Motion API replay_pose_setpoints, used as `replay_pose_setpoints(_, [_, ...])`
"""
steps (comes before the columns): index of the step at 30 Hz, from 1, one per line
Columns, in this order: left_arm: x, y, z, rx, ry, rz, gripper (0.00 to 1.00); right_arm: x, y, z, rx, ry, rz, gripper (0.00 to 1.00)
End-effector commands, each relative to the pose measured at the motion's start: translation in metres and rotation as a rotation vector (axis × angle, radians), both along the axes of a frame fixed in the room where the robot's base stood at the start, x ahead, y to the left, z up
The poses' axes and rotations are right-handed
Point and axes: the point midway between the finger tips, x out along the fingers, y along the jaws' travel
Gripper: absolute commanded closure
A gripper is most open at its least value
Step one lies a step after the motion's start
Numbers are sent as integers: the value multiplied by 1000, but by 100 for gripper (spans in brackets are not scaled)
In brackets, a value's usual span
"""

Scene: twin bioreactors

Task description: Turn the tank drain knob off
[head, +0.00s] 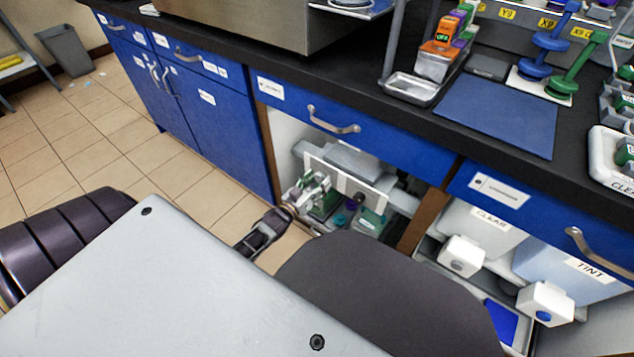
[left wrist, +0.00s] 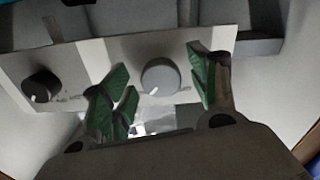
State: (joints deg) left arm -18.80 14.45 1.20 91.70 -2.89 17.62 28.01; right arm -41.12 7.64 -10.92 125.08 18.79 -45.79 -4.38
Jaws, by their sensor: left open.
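A white control panel (head: 346,182) stands inside the open bay under the counter. In the left wrist view the panel (left wrist: 213,44) carries a grey round knob (left wrist: 160,76) with a white pointer mark and a black knob (left wrist: 41,86). The black knob also shows in the head view (head: 360,197). Its lettering is too small to read, so I cannot tell which is the tank drain knob. My left gripper (left wrist: 160,72) is open, its green-padded fingers on either side of the grey knob; contact is unclear. In the head view the left gripper (head: 312,186) is at the panel's left part. My right gripper is out of view.
A blue drawer (head: 400,137) and the black counter edge hang over the bay. A brown post (head: 418,217) bounds it on the right, beside the CLEAR tank (head: 478,232) and TINT tank (head: 567,270). Tiled floor (head: 115,143) lies open at left.

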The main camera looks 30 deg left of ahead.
Motion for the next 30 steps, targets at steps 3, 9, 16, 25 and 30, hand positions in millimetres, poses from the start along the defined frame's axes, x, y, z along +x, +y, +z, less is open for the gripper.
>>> replay_pose_setpoints(3, [0,0,0,0,0,0,45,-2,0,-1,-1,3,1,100])
replay_pose_setpoints(9, [0,0,0,0,0,0,71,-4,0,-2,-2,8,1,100])
replay_pose_setpoints(16, [0,0,0,-1,0,0,86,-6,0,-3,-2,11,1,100])
replay_pose_setpoints(25, [0,0,1,-34,4,0,86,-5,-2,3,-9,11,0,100])
replay_pose_setpoints(30, [0,0,2,-86,7,0,86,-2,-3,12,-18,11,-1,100])
